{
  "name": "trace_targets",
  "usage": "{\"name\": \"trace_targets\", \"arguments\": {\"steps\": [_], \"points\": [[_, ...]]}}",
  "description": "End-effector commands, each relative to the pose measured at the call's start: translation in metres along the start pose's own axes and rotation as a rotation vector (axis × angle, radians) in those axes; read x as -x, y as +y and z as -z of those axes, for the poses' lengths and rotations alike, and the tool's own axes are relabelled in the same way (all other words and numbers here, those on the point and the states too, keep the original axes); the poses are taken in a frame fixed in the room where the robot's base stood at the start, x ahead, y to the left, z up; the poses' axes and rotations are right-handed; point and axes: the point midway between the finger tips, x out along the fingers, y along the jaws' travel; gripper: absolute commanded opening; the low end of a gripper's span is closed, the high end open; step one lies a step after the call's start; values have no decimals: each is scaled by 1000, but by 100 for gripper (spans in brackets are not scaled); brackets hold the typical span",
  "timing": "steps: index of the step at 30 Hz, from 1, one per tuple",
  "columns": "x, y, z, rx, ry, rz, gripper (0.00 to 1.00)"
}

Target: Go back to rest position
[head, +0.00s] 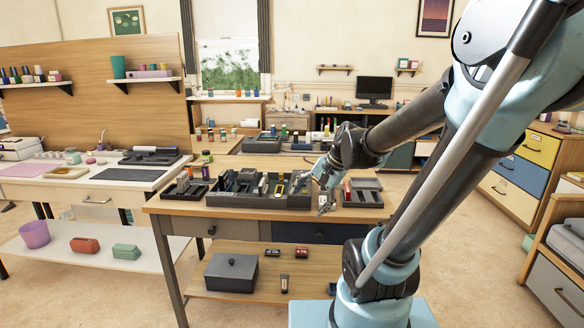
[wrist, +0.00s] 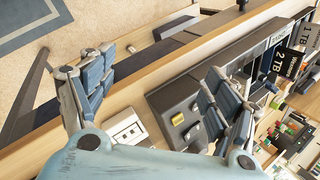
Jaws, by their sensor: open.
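My gripper (head: 312,194) is above the front right part of the wooden table (head: 172,205), close over the dark organizer trays. In the wrist view my gripper (wrist: 157,75) has its two blue-grey fingers spread wide apart, with nothing held between them. Between the fingers the table edge and part of a dark tray (wrist: 165,98) show. My arm reaches in from the right and hides part of the table's right side.
A long dark organizer (head: 235,200) holds several small items. Black boxes marked 2 TB (wrist: 276,66) show in the wrist view. A lidded grey box (head: 231,272) stands on the lower shelf. A white workbench (head: 95,187) is at left. Open floor lies right of the table.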

Motion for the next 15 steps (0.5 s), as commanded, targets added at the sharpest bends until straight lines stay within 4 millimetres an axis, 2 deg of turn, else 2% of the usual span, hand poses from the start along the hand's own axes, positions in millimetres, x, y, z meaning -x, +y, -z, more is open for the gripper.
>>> {"name": "trace_targets", "arguments": {"steps": [3,15], "points": [[6,35,-6,115,45,-66,81],[22,146,-18,503,131,-328,81]]}}
